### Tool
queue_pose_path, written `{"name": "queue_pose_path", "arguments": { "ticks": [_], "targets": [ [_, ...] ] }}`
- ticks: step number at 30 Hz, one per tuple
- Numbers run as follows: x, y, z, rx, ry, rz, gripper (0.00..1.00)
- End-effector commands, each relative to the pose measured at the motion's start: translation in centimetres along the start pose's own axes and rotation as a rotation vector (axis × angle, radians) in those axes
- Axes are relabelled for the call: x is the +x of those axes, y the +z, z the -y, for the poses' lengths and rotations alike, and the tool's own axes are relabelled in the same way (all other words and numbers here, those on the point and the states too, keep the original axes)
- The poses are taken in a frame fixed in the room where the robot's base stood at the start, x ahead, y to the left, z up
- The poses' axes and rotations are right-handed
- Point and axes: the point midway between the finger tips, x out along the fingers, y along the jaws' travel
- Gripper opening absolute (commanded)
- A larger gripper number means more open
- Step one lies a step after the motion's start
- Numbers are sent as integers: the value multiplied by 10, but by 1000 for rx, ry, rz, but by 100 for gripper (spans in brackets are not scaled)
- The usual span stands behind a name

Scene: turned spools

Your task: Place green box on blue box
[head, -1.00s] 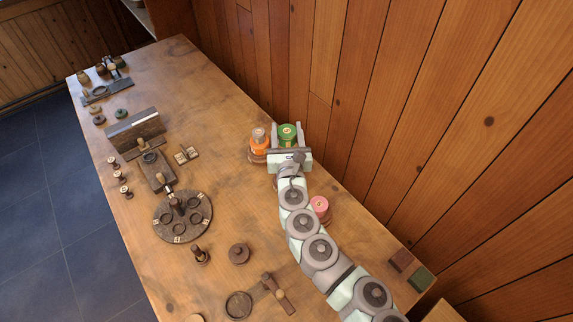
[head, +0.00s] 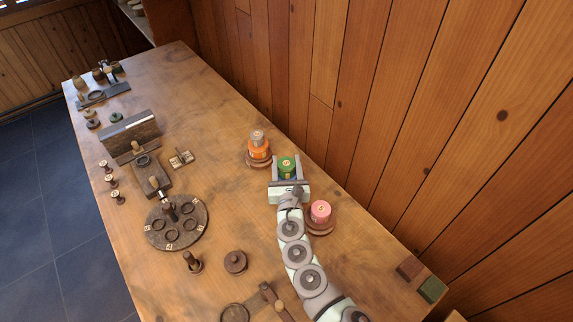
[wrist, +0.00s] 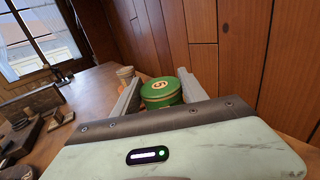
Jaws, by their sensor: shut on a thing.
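A round green box (head: 287,168) with a pale round label on its lid is between the two fingers of my gripper (head: 287,159). The gripper is shut on it. In the wrist view the green box (wrist: 160,93) shows upright between the fingers (wrist: 160,86), its lower part hidden behind the gripper body. I cannot tell how high it is above the table.
An orange box (head: 259,150) with a grey-brown piece on top stands left of my gripper. A pink box (head: 320,210) on a brown base stands to the right. A round dark rack (head: 188,240) and turned wooden pieces lie left. A plank wall (head: 420,130) rises behind.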

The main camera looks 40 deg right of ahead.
Motion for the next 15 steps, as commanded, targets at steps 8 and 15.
{"name": "queue_pose_path", "arguments": {
  "ticks": [8,15],
  "targets": [
    [0,-2,0,0,-1,0,56],
    [0,-2,0,0,-1,0,72]
  ]
}}
